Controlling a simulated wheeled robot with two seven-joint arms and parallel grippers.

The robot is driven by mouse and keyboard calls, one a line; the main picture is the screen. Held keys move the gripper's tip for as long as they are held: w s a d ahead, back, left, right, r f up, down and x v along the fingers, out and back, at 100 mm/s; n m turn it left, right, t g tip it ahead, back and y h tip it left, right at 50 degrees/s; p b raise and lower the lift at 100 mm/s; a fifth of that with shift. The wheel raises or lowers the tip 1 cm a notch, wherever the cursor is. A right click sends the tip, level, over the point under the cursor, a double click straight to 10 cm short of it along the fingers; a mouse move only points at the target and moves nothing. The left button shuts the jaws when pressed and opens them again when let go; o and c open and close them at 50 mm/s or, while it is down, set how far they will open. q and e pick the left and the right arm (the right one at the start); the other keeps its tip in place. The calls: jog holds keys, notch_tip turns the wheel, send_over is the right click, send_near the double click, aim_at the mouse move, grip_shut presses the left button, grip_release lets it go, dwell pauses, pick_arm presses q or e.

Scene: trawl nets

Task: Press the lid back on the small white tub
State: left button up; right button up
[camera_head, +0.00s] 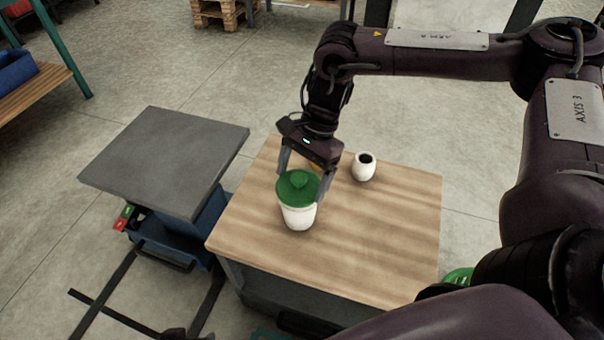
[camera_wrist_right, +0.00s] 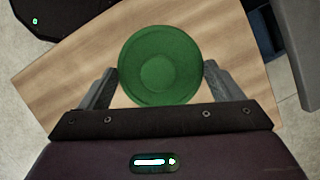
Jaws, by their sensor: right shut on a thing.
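The white tub (camera_head: 298,216) stands upright on the wooden tabletop, toward its left side. The round green lid (camera_head: 297,184) with a raised knob is at the tub's mouth and looks roughly level. Whether it is fully seated cannot be told. My right gripper (camera_head: 303,186) comes down from behind, shut on the lid with one finger at each side. In the right wrist view the lid (camera_wrist_right: 160,66) lies between the fingers and hides the tub below. My left gripper is not in view.
A small white pot (camera_head: 364,168) with a dark opening stands right of the gripper. Part of an orange-brown thing (camera_head: 314,166) shows behind the lid. The wooden tabletop (camera_head: 385,235) is clear at the front and right. A grey-topped cart (camera_head: 165,155) stands to the left.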

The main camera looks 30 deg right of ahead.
jog(key=shift+p, duration=0.3)
jog(key=shift+f, duration=0.15)
dwell(1.0)
jog(key=shift+p, duration=0.5)
dwell(0.5)
jog(key=o, duration=0.8)
jog(key=shift+c, duration=0.2)
